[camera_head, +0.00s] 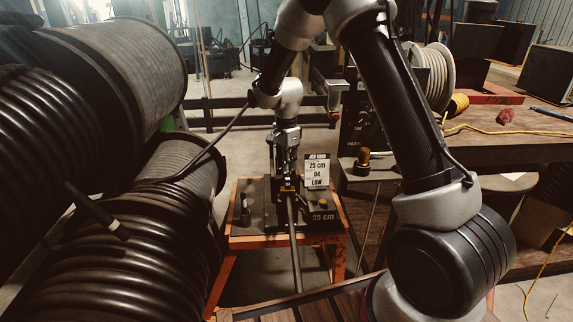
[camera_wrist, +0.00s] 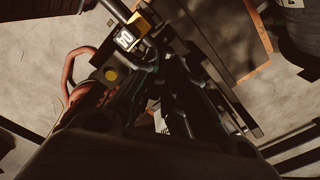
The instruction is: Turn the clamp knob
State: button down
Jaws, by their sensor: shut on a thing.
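My gripper (camera_head: 286,172) points down over the clamp fixture (camera_head: 262,215) on the orange-framed stand in the head view. Its dark fingers (camera_wrist: 168,92) fill the middle of the wrist view. They are shut on what appears to be the clamp knob, which they mostly hide, so its angle cannot be read. A yellow block with a "04" label (camera_wrist: 125,40) is beside the fingers in the wrist view. A dark hose or rod (camera_head: 294,245) runs from the fixture toward the front. A plate on the fixture reads "25 cm" (camera_head: 323,217).
Large black hose reels (camera_head: 120,245) crowd the left. A wooden workbench (camera_head: 500,140) with a yellow cord is at the right. An orange-red curved handle or hose (camera_wrist: 70,70) shows in the wrist view.

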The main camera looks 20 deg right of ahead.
jog(key=c, duration=1.5)
grip_release()
notch_tip(320, 180, up, 12)
jog(key=shift+r, duration=0.1)
